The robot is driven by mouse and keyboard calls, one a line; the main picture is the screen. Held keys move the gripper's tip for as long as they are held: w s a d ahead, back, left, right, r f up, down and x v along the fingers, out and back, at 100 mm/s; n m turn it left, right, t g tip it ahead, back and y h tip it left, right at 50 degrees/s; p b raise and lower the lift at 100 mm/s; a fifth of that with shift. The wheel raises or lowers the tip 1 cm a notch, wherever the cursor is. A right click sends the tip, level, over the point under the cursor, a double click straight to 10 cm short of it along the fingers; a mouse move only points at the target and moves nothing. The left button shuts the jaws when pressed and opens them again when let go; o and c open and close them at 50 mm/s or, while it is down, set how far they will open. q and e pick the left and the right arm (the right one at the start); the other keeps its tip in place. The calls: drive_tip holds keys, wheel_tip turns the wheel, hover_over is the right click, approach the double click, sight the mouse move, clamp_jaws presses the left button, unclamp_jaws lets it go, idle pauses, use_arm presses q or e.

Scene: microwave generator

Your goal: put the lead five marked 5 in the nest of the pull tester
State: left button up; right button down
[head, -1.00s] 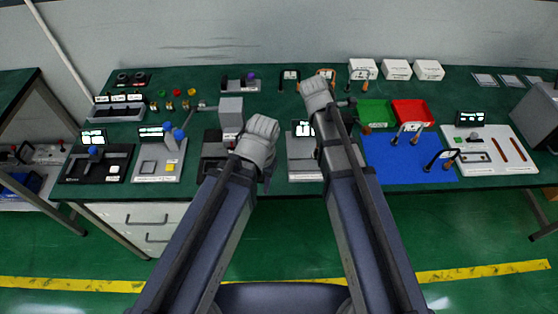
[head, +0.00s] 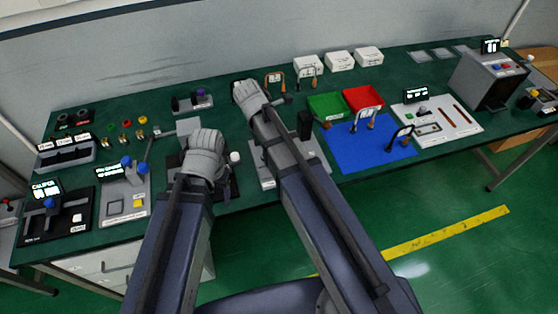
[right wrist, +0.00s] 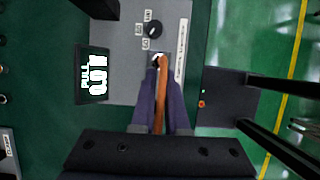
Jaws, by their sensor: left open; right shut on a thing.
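My right gripper (right wrist: 161,90) is shut on a slim orange-brown lead (right wrist: 161,110) in the right wrist view. The lead lies between the fingers; its mark cannot be read. Beyond the fingertips is the grey plate of the pull tester (right wrist: 121,40), with its PULL display (right wrist: 92,76) and a black dial (right wrist: 154,28). My left gripper (head: 207,142) is open over a dark fixture, left of the tester.
Other leads stand on the blue mat (head: 350,150) and near the white boxes (head: 340,61). A green bin (head: 326,105) and a red bin (head: 363,98) sit behind the mat. A caliper station (head: 60,222) is at left, a grey box-shaped unit (head: 488,78) at right.

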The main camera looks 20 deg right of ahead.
drive_tip(key=shift+f+b, duration=3.35)
drive_tip(key=shift+f, duration=0.65)
drive_tip(key=shift+f, duration=0.2)
drive_tip(key=c, duration=0.9)
unclamp_jaws()
drive_tip(key=shift+r, duration=0.2)
drive_tip(key=shift+a+r+p, duration=0.15)
drive_tip(key=shift+r+p, duration=0.45)
drive_tip(key=p+v, duration=0.9)
drive_tip(key=v, duration=0.1)
drive_tip(key=shift+a+r+p, duration=0.3)
drive_tip(key=shift+p, duration=0.15)
